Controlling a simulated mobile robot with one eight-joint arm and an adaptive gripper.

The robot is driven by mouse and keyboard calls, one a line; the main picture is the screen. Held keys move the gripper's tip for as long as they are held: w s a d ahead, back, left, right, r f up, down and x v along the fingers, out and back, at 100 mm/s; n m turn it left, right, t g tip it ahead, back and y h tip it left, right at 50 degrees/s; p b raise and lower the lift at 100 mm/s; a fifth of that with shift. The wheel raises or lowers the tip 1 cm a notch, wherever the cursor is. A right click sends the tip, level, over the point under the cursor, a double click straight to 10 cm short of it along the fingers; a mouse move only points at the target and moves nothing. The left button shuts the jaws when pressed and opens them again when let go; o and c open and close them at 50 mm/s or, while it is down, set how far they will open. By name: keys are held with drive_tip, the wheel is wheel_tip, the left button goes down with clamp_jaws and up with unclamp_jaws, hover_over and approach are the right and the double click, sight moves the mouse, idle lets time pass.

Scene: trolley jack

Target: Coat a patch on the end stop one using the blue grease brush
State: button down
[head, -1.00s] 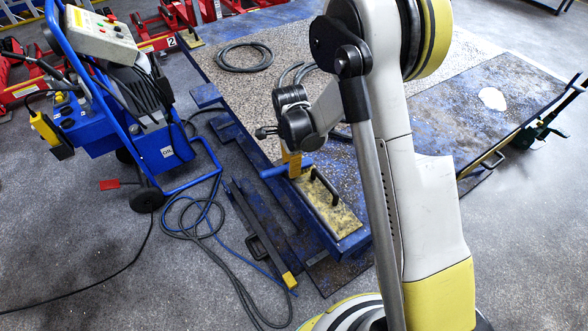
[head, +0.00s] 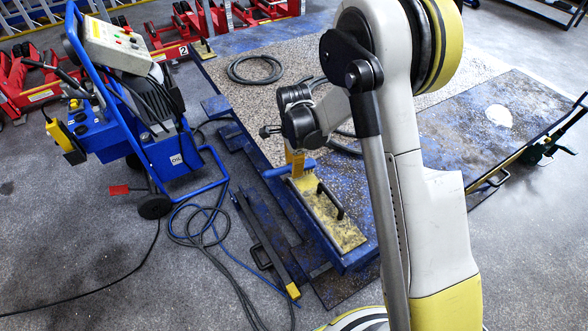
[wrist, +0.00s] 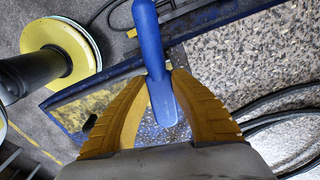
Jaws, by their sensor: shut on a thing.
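My gripper (head: 296,163) is shut on the blue grease brush (head: 275,172), near the left edge of the blue platform. In the wrist view the yellow fingers (wrist: 158,88) close from both sides on the blue brush (wrist: 154,45), which runs lengthwise between them. Its bristles cannot be made out. A worn yellow plate with a black handle (head: 322,212), which looks like the end stop, lies on the platform's near end. In the head view my gripper is by the plate's far end; I cannot tell whether the brush touches it.
A blue wheeled unit (head: 170,150) stands at the left with hoses (head: 215,245) on the floor. A dark bar with a yellow end (head: 268,245) lies beside the platform. A coiled black cable (head: 252,70) lies on the speckled deck. Red jacks (head: 185,40) stand behind.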

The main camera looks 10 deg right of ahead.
drive_tip(key=shift+r+p, duration=0.45)
drive_tip(key=shift+r, duration=0.7)
drive_tip(key=shift+r+p, duration=0.95)
drive_tip(key=shift+r, duration=0.55)
